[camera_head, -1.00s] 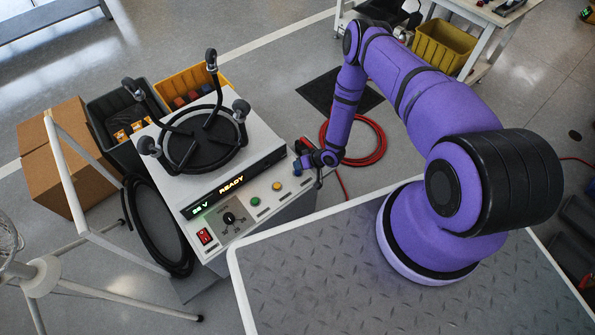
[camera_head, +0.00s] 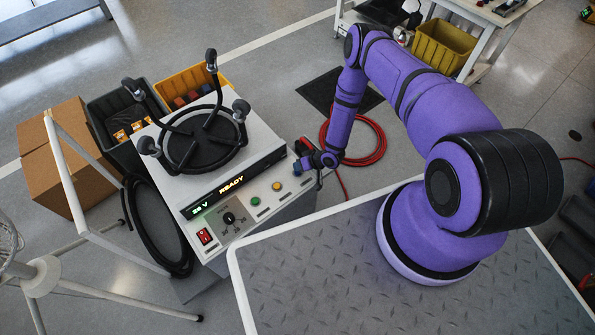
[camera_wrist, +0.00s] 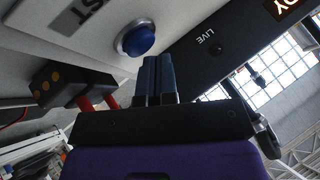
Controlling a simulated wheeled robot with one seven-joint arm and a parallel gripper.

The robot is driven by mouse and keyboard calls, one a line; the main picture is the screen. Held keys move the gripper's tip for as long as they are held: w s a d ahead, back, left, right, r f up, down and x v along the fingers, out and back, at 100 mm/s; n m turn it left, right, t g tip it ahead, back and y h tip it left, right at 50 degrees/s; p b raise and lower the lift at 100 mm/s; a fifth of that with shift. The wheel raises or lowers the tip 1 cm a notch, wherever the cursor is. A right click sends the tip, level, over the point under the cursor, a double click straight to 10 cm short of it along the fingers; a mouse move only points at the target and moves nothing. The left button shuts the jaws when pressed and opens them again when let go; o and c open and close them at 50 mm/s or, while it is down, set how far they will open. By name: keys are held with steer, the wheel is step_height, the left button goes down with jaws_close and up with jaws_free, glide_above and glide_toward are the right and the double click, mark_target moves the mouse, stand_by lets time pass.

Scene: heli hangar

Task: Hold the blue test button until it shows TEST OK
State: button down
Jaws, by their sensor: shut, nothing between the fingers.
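The blue test button (camera_wrist: 136,40) sits in a silver ring on the panel in the wrist view, beside a label of which "ST" shows. My gripper (camera_wrist: 158,60) is shut and empty, its fingertips just below and right of the button in that view. I cannot tell whether they touch the panel; the button face is uncovered. In the head view, my gripper (camera_head: 301,163) is at the right end of the panel of the white test unit (camera_head: 235,196), largely hiding the button. The amber display (camera_head: 231,184) reads READY, and a green one (camera_head: 202,207) reads about 28 V.
A green button (camera_head: 255,201), a yellow button (camera_head: 277,186), a dial (camera_head: 229,218) and a red switch (camera_head: 205,236) share the panel. A dark box with red plugs (camera_wrist: 75,85) lies close to my gripper. A red hose (camera_head: 372,142) coils on the floor behind my forearm.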

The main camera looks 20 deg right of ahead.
steer(key=shift+f, duration=0.4)
stand_by(0.3)
steer(key=shift+r, duration=0.15)
stand_by(1.8)
steer(key=shift+r, duration=0.7)
steer(key=shift+r, duration=2.5)
